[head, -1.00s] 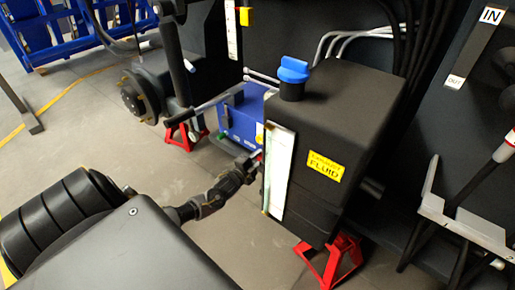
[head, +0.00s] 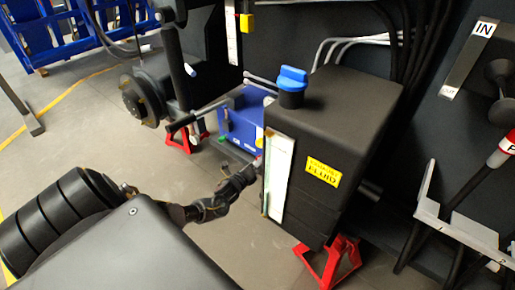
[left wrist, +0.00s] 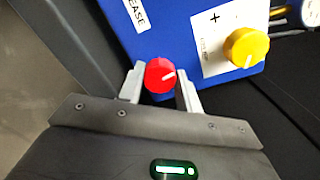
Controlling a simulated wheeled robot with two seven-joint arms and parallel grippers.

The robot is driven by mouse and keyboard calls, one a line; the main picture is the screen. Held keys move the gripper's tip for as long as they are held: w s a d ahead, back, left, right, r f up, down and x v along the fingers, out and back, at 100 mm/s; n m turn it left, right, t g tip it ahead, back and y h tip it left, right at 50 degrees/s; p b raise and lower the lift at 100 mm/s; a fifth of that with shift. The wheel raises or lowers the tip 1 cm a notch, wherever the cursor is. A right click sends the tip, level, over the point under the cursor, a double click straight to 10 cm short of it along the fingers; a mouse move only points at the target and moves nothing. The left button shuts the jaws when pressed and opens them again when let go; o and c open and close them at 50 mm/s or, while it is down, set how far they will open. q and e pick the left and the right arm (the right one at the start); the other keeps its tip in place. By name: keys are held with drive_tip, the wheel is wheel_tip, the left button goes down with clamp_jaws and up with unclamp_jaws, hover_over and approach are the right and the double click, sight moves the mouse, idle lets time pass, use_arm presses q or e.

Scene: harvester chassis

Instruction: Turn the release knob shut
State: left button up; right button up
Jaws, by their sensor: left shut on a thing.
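The release knob is a red round knob (left wrist: 160,76) with a white pointer line, seen in the left wrist view on the lower edge of a blue unit (left wrist: 177,30). A label ending in "EASE" (left wrist: 137,14) is above it. My left gripper (left wrist: 160,88) is shut on the red knob, one finger on each side. In the head view the blue unit (head: 240,122) stands on the floor behind the black fluid tank. There my left gripper (head: 250,170) reaches it low beside the tank, and the knob is mostly hidden. My right gripper is not seen.
A yellow knob (left wrist: 246,48) on a white plate with a plus sign is close to the right of the red knob. The black fluid tank (head: 335,110) with a blue cap (head: 291,85) stands right beside my left arm. Red jack stands (head: 328,262) are on the floor.

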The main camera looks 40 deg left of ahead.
use_arm(q)
drive_tip(key=shift+m, duration=1)
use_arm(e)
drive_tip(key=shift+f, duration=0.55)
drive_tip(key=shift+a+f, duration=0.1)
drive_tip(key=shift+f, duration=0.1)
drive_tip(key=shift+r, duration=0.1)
use_arm(q)
drive_tip(key=o, duration=1)
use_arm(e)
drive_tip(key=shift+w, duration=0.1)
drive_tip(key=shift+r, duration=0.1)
use_arm(q)
drive_tip(key=s+p, duration=0.2)
drive_tip(key=s, duration=0.8)
drive_tip(key=shift+s+d, duration=0.35)
drive_tip(key=shift+s, duration=0.05)
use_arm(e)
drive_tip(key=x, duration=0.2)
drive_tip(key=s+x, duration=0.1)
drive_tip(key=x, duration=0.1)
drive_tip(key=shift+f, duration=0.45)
